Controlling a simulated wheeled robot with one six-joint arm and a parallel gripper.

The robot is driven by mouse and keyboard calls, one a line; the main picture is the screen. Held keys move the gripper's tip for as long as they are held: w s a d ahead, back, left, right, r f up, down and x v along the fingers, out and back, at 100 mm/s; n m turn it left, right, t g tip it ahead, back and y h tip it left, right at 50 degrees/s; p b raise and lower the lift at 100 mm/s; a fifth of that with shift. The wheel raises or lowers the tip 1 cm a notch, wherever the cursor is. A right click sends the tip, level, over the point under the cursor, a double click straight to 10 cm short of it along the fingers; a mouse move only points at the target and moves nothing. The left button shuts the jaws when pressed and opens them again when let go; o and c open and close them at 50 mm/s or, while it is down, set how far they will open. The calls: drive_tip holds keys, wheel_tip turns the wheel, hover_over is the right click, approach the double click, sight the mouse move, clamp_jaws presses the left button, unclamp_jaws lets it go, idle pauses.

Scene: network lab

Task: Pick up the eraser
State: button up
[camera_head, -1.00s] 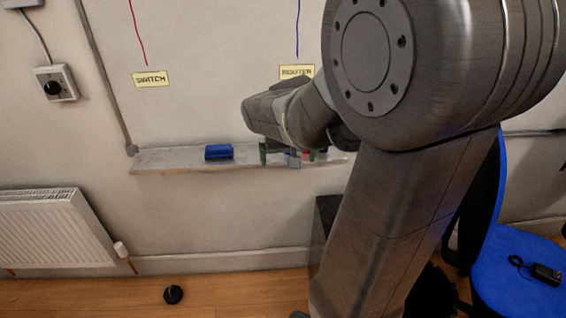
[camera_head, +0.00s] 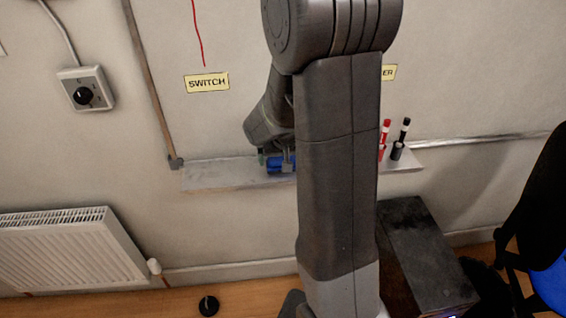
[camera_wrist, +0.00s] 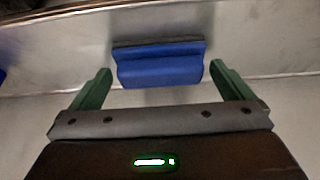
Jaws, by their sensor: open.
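The blue eraser (camera_head: 274,166) with a dark felt side lies on the pale wall ledge (camera_head: 215,178), partly hidden behind my gripper in the head view. In the wrist view the eraser (camera_wrist: 160,66) is ahead of my gripper, roughly centred between the two green fingers. My gripper (camera_wrist: 160,73) is open and empty, with one finger to each side of the eraser. In the head view my gripper (camera_head: 275,158) is at the ledge, in front of the eraser. Whether the fingers touch the ledge cannot be told.
A red marker (camera_head: 384,140) and a black marker (camera_head: 401,140) stand at the ledge's right part, beyond my arm. A yellow SWITCH label (camera_head: 206,82) is above. A radiator (camera_head: 70,245) is at lower left, and a dark box (camera_head: 425,250) stands below the ledge.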

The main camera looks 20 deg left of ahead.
sight(283, 158)
drive_tip(key=shift+w+a+f, duration=0.1)
drive_tip(key=shift+f, duration=0.25)
drive_tip(key=c, duration=0.8)
wheel_tip(283, 158, up, 10)
drive_tip(key=shift+c, duration=0.2)
drive_tip(key=shift+o, duration=1)
drive_tip(key=shift+c, duration=0.4)
